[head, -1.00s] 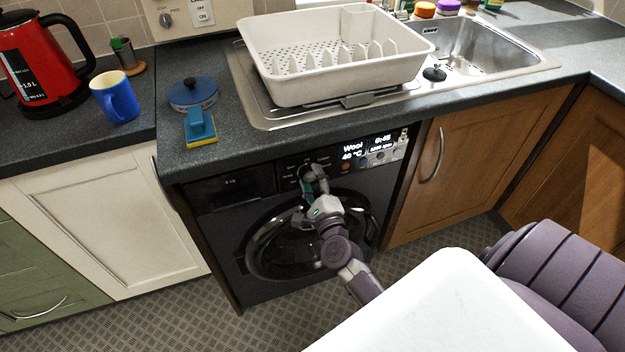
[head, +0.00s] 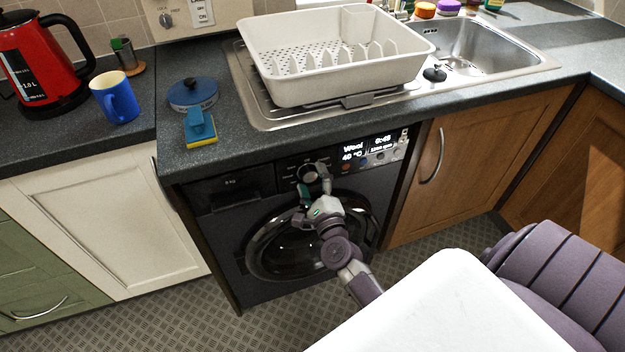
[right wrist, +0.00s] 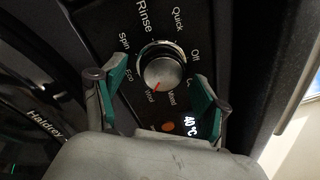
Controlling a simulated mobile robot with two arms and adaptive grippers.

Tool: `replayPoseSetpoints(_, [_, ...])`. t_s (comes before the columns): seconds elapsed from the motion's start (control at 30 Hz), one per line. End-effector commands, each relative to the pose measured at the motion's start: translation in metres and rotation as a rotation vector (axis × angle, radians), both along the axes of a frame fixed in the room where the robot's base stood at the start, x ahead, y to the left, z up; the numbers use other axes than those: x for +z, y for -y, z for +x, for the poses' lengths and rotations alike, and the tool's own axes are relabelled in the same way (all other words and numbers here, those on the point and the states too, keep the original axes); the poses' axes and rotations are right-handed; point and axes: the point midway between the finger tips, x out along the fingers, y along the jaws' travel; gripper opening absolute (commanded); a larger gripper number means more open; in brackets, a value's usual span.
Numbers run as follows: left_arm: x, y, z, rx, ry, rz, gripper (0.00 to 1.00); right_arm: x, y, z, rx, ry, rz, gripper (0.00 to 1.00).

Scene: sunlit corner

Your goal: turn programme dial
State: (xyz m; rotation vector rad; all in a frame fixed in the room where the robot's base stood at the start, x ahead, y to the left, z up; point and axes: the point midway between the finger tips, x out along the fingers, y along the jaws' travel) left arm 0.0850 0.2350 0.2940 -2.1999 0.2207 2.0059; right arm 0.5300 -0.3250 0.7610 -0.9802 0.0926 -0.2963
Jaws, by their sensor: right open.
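The programme dial (head: 308,174) is a round silver knob on the black washing machine's front panel. In the right wrist view the dial (right wrist: 165,72) has its red mark pointing at the word Wool. The display (head: 367,148) reads Wool, 40 °C and 0:45. My right gripper (head: 315,188) is open in front of the panel. Its green-padded fingers (right wrist: 162,80) are spread to either side of the dial, with gaps between them and the knob. My left gripper is not in view.
The machine's round door (head: 285,250) is below the dial. A wooden cupboard (head: 465,165) stands to the right.

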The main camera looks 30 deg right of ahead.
Motion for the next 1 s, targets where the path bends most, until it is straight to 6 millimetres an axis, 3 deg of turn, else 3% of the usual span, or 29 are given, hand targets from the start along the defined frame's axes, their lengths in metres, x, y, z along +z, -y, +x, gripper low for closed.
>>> replayPoseSetpoints(0.27, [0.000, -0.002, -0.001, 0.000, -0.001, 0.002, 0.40, -0.002, -0.004, -0.014, 0.001, -0.002, -0.001, 0.74])
replayPoseSetpoints(0.7, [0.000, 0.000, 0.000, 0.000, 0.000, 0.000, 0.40, -0.006, -0.029, -0.097, 0.002, -0.003, 0.000, 0.74])
replayPoseSetpoints(1.0, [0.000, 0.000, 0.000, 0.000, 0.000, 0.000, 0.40, -0.006, -0.035, -0.115, -0.001, 0.001, 0.000, 0.74])
